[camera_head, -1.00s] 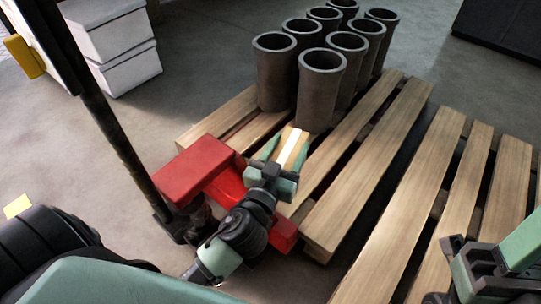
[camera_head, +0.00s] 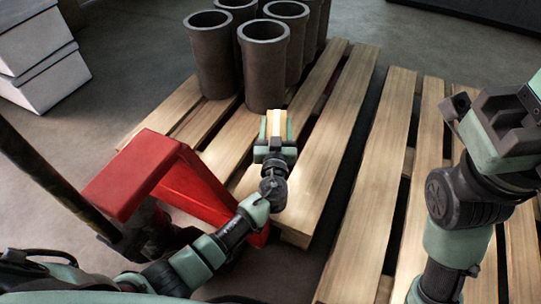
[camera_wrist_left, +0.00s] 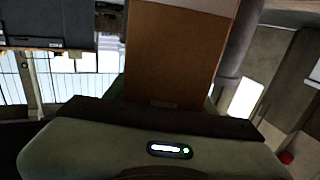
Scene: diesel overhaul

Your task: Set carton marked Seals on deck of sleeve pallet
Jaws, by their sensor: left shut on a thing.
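The carton (camera_head: 276,121) is a small tan box with a pale strip, seen end-on in the head view. My left gripper (camera_head: 276,138) is shut on it, with green fingers on both sides. In the left wrist view the carton (camera_wrist_left: 172,52) is a brown box standing out from the gripper; no Seals marking is readable. The sleeve pallet (camera_head: 318,180) has wooden slats and bears several dark upright sleeves (camera_head: 263,72) at its far end. The carton appears over the slats near the closest sleeve; any gap beneath is unclear. My right gripper (camera_head: 505,118) is raised at right, its jaw state unclear.
A red pallet truck (camera_head: 130,180) stands at the pallet's near left. White boxes (camera_head: 42,65) are stacked at far left. More wooden slats (camera_head: 385,180) lie across a dark gap to the right, and their visible boards are bare. The near middle slats are clear.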

